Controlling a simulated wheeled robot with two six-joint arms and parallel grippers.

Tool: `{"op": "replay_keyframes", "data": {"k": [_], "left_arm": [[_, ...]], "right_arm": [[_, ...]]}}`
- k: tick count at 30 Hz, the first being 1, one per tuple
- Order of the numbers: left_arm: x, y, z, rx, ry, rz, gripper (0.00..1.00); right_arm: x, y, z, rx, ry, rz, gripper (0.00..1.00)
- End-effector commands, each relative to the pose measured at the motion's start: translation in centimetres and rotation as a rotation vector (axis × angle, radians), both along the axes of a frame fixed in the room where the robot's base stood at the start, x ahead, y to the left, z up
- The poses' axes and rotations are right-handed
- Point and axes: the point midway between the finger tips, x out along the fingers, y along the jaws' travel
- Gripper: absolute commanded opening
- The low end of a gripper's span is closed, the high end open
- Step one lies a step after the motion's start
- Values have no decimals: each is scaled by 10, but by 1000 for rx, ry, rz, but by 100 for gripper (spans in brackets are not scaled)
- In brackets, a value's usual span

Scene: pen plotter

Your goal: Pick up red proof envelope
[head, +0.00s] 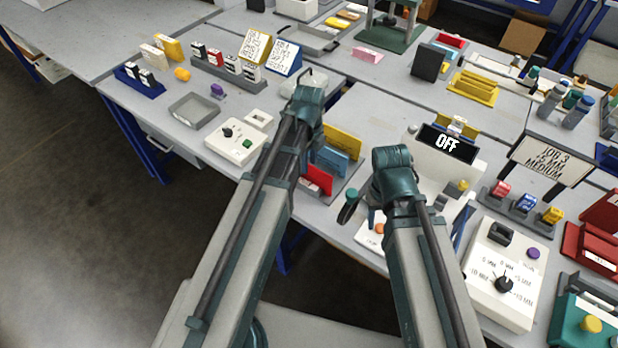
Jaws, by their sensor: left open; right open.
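A red envelope (317,178) with a white patch at its lower edge stands in the front of a grey rack on the near table. A blue envelope (331,159) and a yellow one (343,142) stand behind it. My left arm crosses the view just left of the red envelope and covers part of its left side. My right arm is to its right, with a gap between. The jaws of both grippers are hidden behind my arm links, and I cannot make out their fingers.
A white control box (237,138) and a grey tray (193,110) lie left of my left arm. A white dial box (500,272) is at the lower right. The near table edge runs just below the rack.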

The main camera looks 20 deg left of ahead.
Motion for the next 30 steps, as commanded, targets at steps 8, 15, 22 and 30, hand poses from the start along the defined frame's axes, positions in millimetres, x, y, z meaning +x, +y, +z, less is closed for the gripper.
{"op": "replay_keyframes", "data": {"k": [8,15,22,30], "left_arm": [[1,0,-19,0,0,0,41],[2,1,-49,0,0,0,41],[2,1,-52,0,0,0,41],[2,1,-51,0,0,0,12]], "right_arm": [[0,0,-19,0,0,0,50],[0,0,-49,0,0,0,50],[0,0,-51,0,0,0,50],[0,0,-51,0,0,0,50]]}}
